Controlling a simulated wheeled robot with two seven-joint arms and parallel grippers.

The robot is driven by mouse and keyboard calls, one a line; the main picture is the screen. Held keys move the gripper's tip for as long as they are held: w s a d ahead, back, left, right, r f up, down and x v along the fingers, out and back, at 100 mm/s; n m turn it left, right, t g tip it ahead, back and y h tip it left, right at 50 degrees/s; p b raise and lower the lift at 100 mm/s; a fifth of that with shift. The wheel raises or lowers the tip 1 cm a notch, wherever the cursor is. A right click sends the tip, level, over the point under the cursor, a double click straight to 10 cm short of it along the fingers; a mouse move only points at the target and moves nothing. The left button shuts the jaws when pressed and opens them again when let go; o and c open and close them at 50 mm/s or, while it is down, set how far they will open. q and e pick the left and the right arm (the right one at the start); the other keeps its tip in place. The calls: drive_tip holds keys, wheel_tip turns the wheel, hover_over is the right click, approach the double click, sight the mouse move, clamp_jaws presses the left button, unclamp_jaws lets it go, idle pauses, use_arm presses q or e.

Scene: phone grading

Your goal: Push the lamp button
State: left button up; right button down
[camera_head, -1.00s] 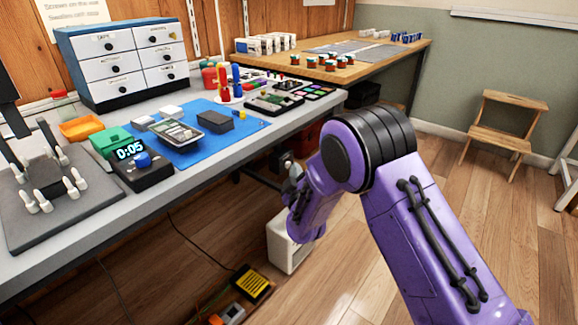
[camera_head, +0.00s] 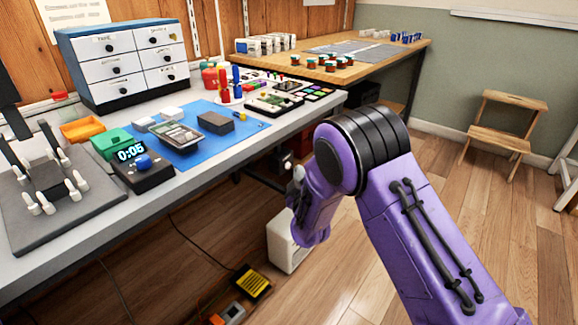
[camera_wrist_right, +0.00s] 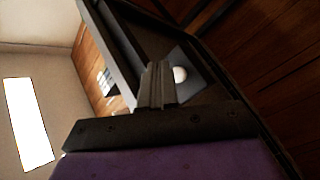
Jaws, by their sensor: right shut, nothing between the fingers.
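A round white button (camera_wrist_right: 180,74) on a dark square plate (camera_wrist_right: 190,90) shows in the right wrist view, and I take it as the lamp button. My right gripper (camera_wrist_right: 158,68) is shut and empty. Its fingertips appear just left of the button there; I cannot tell whether they touch it. In the head view my right gripper (camera_head: 297,175) is small and partly hidden by my purple arm, below the front edge of the grey bench. A small dark box (camera_head: 284,160) shows beside it under the bench edge. My left gripper is not in view.
The grey bench (camera_head: 120,225) holds a blue mat (camera_head: 190,155), a timer reading 0:05 (camera_head: 143,170), a fixture with white pegs and a drawer cabinet (camera_head: 125,65). A white box (camera_head: 285,245) stands on the floor below my gripper. Open floor lies to the right.

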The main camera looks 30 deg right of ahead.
drive_tip(key=shift+s, duration=0.1)
drive_tip(key=shift+s+d+p, duration=0.2)
drive_tip(key=shift+s+d, duration=0.2)
drive_tip(key=shift+s, duration=0.5)
drive_tip(key=shift+s+d+p, duration=0.15)
drive_tip(key=shift+s+d, duration=0.2)
drive_tip(key=shift+s, duration=0.5)
drive_tip(key=shift+s+d+p, duration=0.2)
drive_tip(key=shift+s+d, duration=0.2)
drive_tip(key=shift+s, duration=0.5)
